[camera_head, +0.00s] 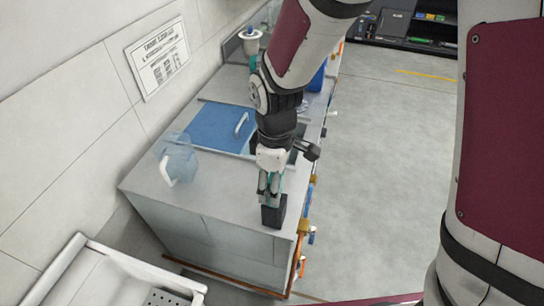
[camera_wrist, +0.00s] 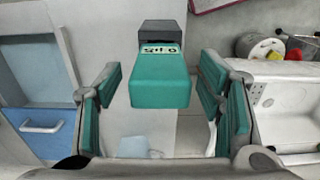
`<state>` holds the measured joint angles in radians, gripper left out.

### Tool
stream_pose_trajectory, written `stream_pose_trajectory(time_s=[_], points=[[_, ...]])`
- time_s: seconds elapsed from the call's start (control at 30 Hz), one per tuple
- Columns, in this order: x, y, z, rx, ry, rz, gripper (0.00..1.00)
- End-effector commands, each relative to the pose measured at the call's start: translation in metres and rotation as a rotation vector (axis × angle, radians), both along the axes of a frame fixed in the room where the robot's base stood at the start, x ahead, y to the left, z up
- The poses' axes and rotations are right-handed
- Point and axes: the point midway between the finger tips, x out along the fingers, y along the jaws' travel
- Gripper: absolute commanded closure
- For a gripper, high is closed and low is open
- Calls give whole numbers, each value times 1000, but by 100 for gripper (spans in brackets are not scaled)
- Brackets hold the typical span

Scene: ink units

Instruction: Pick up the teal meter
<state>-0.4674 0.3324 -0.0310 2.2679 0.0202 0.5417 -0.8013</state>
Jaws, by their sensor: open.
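The teal meter (camera_wrist: 160,88) shows in the wrist view as a teal block with a light marked panel and a dark grey part (camera_wrist: 161,32) at its far end. My gripper (camera_wrist: 161,76) is open, with one teal-padded finger on each side of the meter. Gaps show between the meter and both fingers. In the head view, my gripper (camera_head: 268,190) points down at the near end of the grey counter, right above a dark box (camera_head: 273,213), which looks like the meter's dark part. The meter's teal part is mostly hidden there by the fingers.
The grey counter (camera_head: 180,198) holds a clear jug (camera_head: 178,160) with a white handle and a blue lid (camera_head: 222,128) with a handle. Coloured taps (camera_head: 311,232) line its right edge. A white basin (camera_head: 100,275) stands at the lower left. Open floor (camera_head: 390,180) lies to the right.

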Motion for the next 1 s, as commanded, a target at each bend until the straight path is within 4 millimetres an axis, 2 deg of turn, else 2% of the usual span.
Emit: stream_pose_trajectory(time_s=[0.2, 0.47, 0.5, 0.73, 1.0], points=[[-1, 0, -24, -2, 2, 1, 38], [0, 0, -28, 0, 0, 0, 38], [0, 0, -28, 0, 0, 0, 41], [0, 0, -28, 0, 0, 0, 92], [0, 0, -27, 0, -1, 0, 92]])
